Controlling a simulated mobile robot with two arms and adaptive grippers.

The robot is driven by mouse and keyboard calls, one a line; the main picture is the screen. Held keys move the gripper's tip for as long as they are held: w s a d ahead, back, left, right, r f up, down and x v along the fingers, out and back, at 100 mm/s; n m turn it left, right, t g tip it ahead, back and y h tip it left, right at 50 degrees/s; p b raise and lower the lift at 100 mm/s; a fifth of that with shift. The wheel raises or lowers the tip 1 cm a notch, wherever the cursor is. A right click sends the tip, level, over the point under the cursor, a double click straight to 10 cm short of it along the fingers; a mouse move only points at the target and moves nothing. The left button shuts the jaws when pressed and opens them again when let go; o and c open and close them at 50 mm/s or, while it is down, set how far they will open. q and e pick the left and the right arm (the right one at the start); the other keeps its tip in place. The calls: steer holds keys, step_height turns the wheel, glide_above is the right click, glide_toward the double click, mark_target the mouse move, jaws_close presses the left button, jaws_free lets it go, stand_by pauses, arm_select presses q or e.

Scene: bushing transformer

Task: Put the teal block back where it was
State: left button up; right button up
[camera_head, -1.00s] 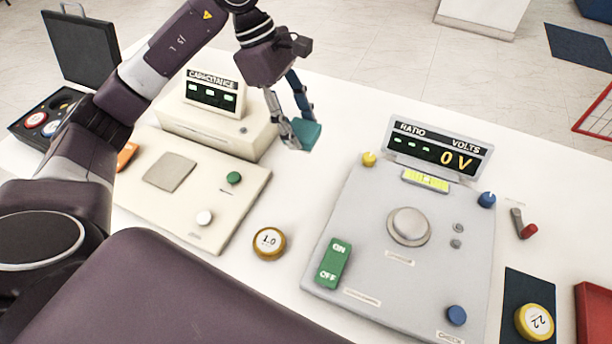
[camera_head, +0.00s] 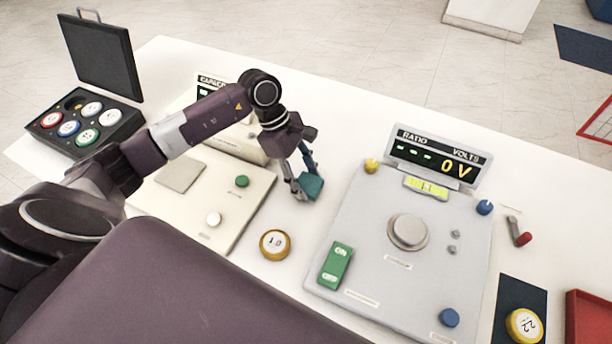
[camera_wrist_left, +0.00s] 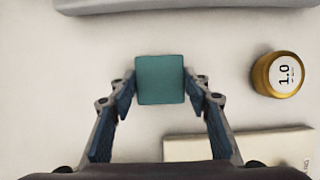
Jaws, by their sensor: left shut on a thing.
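The teal block (camera_head: 311,187) is between the fingertips of my left gripper (camera_head: 303,183), over the white strip of table between the two instruments. In the left wrist view the block (camera_wrist_left: 160,80) is square-on, with the left gripper's fingers (camera_wrist_left: 158,92) against its two sides. The gripper is shut on it. Whether the block touches the table or hangs just above it, I cannot tell. My right gripper is not in view.
The cream capacitance instrument (camera_head: 215,205) is on the left, the grey ratio instrument (camera_head: 370,255) on the right. A yellow 1.0 weight-like disc (camera_head: 275,244) stands between them. An open black case (camera_head: 100,140) holds several coloured discs. A yellow 2.2 disc (camera_head: 524,325) lies on a dark mat (camera_head: 515,287).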

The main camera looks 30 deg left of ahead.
arm_select(q)
steer(key=shift+f+b, duration=0.2)
steer(key=shift+b, duration=0.1)
steer(key=o, duration=1.1)
steer(key=shift+r, duration=0.1)
steer(key=shift+r, duration=0.15)
steer(key=b+v, duration=0.3)
steer(key=v, duration=0.9)
steer(key=shift+r+b, duration=0.1)
steer(key=shift+b, duration=0.25)
